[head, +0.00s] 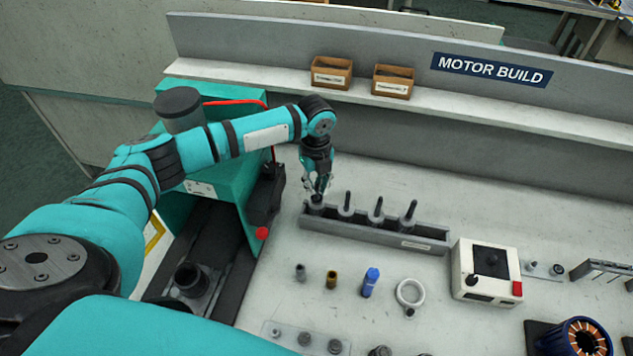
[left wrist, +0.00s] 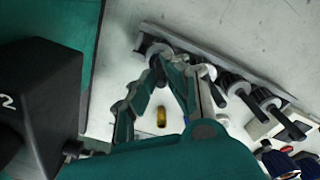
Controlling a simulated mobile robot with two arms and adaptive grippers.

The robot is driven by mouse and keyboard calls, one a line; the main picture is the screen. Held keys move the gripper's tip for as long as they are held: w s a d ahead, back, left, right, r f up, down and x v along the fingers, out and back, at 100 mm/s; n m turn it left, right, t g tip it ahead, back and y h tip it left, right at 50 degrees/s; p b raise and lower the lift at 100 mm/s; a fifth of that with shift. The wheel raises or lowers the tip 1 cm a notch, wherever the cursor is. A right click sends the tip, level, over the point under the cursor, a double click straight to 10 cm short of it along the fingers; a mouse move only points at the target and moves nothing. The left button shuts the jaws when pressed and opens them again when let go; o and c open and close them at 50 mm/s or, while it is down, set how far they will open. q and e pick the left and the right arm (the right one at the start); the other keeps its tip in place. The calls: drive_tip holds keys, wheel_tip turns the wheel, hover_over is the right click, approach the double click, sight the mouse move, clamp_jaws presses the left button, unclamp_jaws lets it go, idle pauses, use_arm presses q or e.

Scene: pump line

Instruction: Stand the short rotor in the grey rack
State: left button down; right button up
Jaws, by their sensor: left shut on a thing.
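The grey rack (head: 372,236) lies on the bench as a long trough. Three rotors with dark upright shafts, including one in the middle (head: 377,212), stand in it. My left gripper (head: 317,191) points down over the rack's left end. It is shut on a rotor (head: 316,204), seemingly the short one, whose lower part is at or in the end place. Fingers hide its shaft, and I cannot tell whether it is fully seated. The left wrist view shows this rotor (left wrist: 156,49) at the fingertips, by the end of the rack (left wrist: 148,29). My right gripper is not in view.
In front of the rack stand a small grey part (head: 300,272), a brass part (head: 331,280), a blue part (head: 370,283) and a white ring (head: 410,293). A white box with a red button (head: 486,272) is right of the rack. A teal machine (head: 232,205) stands left.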

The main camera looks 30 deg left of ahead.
use_arm(q)
drive_tip(key=c, duration=1.1)
unclamp_jaws()
drive_tip(key=shift+f, duration=0.15)
drive_tip(key=shift+o, duration=0.2)
wheel_tip(320, 180, up, 6)
drive_tip(key=p, duration=0.6)
drive_tip(key=shift+s, duration=0.1)
